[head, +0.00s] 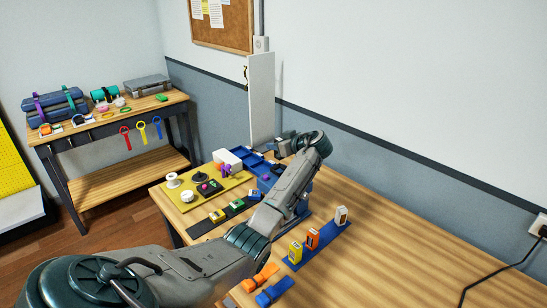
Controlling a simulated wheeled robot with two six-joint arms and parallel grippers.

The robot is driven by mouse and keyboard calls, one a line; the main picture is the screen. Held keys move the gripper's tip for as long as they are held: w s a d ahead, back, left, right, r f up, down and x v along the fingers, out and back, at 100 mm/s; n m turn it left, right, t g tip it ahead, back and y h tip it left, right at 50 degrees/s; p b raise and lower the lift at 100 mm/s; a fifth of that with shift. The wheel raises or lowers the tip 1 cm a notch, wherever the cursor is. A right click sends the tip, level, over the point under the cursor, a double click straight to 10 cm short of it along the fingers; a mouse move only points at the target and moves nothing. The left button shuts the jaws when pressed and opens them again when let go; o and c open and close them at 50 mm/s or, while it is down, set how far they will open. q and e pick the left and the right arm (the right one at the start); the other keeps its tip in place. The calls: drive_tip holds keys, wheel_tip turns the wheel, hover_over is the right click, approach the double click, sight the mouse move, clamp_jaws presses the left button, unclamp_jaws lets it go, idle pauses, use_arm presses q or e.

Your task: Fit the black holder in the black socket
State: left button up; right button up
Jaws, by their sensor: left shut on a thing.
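My left gripper (276,147) is at the far end of the table, in front of the lower part of an upright white panel (261,98). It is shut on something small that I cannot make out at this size. A black round piece (208,187) with a pink part near it sits on a yellow board (235,181) on the table. I cannot tell whether this piece is the black socket. I cannot single out the black holder. My right gripper is not in view.
White round pieces (172,180) stand on the yellow board. A blue tray (250,160), a dark strip with coloured blocks (237,205) and a blue strip with upright boxes (318,244) surround my arm. Orange and blue pieces lie in front.

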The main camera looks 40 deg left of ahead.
use_arm(q)
drive_tip(key=shift+f, duration=0.9)
wheel_tip(320, 180, down, 4)
drive_tip(key=shift+r+p, duration=0.1)
drive_tip(key=shift+p, duration=0.9)
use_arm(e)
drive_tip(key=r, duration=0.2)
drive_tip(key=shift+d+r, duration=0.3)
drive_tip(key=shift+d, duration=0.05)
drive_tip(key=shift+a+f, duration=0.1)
use_arm(q)
drive_tip(key=shift+f+b, duration=0.25)
drive_tip(key=shift+b, duration=0.05)
drive_tip(key=o, duration=1)
drive_tip(key=shift+o, duration=0.2)
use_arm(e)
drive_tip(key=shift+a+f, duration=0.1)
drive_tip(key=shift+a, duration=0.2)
use_arm(q)
drive_tip(key=shift+r, duration=0.1)
